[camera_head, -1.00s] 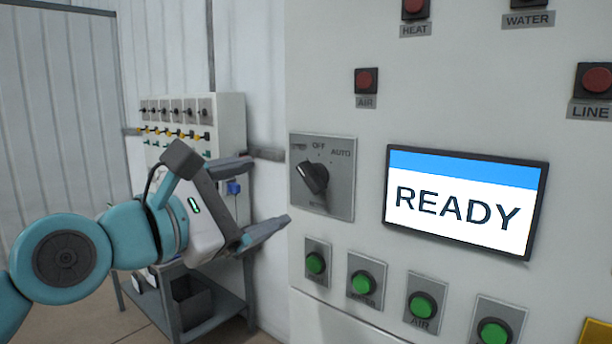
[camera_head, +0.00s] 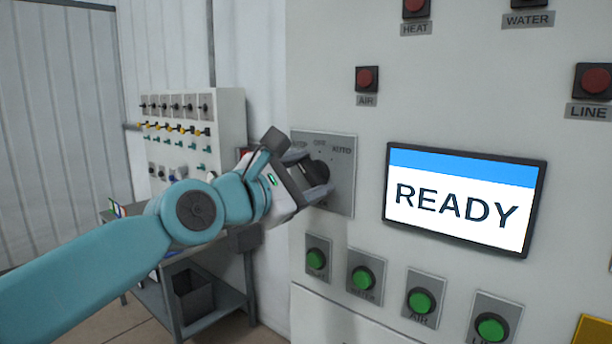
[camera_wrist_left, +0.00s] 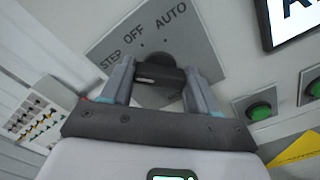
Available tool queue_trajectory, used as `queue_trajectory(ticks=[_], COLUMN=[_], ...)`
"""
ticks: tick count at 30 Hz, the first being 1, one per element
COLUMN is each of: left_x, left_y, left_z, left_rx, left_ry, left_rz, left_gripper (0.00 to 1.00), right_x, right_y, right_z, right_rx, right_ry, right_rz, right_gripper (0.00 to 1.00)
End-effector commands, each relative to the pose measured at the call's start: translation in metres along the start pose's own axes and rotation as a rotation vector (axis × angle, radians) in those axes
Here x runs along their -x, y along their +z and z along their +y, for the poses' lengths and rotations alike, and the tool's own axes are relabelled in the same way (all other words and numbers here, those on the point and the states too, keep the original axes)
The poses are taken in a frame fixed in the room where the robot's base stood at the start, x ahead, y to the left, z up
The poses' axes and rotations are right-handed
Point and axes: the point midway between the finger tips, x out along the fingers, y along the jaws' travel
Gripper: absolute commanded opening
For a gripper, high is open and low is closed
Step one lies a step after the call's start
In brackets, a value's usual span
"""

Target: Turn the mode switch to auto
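The mode switch is a black knob (camera_head: 318,172) on a grey plate (camera_head: 338,200) marked OFF and AUTO in the head view. In the left wrist view the plate (camera_wrist_left: 112,42) reads STEP, OFF and AUTO, and the knob (camera_wrist_left: 160,72) lies between my fingers. Its bar runs crosswise, with a pale mark near its left end, on the STEP side. My left gripper (camera_head: 312,180) is at the switch, its fingers apart on either side of the knob. In the wrist view my left gripper (camera_wrist_left: 160,82) looks open; firm contact is not visible. My right gripper is out of view.
A screen reading READY (camera_head: 462,205) is right of the switch. Green buttons (camera_head: 363,279) sit below and a red AIR button (camera_head: 367,78) above. A smaller switch panel (camera_head: 225,125) and a grey table (camera_head: 215,305) stand behind my left arm.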

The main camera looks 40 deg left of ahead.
Motion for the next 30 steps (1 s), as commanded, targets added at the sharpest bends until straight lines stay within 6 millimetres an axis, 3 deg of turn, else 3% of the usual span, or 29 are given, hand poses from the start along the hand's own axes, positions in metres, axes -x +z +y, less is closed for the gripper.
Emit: queue_trajectory(ticks=[1,2,14,30], left_x=[0.0006,0.0006,0.0009,0.0009], left_y=[0.0003,0.0003,0.0005,-0.0004], left_z=[0.0002,0.0003,0.0001,-0.0023], left_rx=[0.000,0.000,-0.049,-0.483], left_ry=[0.000,0.000,0.000,0.000], left_rz=[0.000,0.000,-0.001,-0.001], left_gripper=[0.36,0.29,0.29,0.29], right_x=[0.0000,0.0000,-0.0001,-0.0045], right_y=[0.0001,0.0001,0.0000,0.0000], right_z=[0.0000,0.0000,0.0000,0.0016], right_rx=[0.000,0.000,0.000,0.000], right_ry=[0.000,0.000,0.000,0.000], right_rz=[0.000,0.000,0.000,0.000], right_gripper=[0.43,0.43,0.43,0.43])
